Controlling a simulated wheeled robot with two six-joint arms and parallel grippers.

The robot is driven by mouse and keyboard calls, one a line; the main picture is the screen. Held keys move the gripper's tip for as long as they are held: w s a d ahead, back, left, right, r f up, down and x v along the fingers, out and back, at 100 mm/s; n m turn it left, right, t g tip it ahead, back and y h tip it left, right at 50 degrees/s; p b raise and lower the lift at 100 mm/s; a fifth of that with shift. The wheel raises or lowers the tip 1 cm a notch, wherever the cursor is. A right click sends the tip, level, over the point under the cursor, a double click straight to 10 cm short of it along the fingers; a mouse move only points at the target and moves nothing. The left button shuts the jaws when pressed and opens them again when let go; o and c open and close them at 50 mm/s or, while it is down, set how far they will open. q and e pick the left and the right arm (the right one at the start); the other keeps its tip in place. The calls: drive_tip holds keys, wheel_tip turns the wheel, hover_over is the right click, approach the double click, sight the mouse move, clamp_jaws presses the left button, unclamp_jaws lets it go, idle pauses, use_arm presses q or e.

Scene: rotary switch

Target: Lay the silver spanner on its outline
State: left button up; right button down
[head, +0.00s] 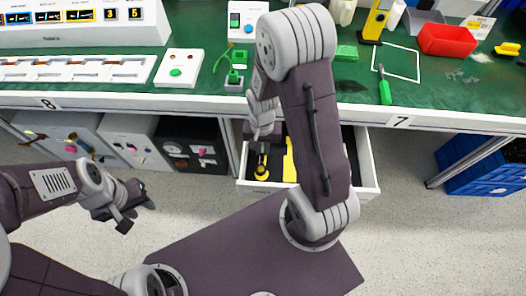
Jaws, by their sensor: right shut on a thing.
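I cannot make out the silver spanner itself. My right gripper (258,137) is over the back left of the open drawer (368,165), low and partly hidden by its own arm. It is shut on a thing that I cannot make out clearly. On the drawer's dark floor are yellow shapes: a narrow one with a rounded end (262,162) just below the gripper, and a broader one (289,162) to its right, partly behind my arm. I cannot tell for sure which is the spanner's outline. My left gripper (137,212) is open and empty over the floor.
The green bench (340,92) runs above the drawer. On it are a green-handled screwdriver (384,90), a white outlined square (401,63), a red bin (447,40) and a white button box (178,68). Blue crates (475,170) stand under the bench at the right.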

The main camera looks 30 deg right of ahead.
sight(263, 152)
drive_tip(key=shift+s+f, duration=0.1)
drive_tip(key=shift+f, duration=0.5)
drive_tip(key=shift+f, duration=0.15)
drive_tip(key=c, duration=1.4)
unclamp_jaws()
drive_tip(key=shift+o, duration=0.2)
wheel_tip(263, 152, up, 12)
drive_tip(key=p, duration=0.5)
drive_tip(key=s+a+r+n+t, duration=0.1)
drive_tip(key=s+a+r+n, duration=0.1)
drive_tip(key=s+n, duration=0.3)
drive_tip(key=shift+s+a+r+n, duration=0.25)
drive_tip(key=shift+a+n, duration=0.2)
drive_tip(key=shift+n, duration=0.15)
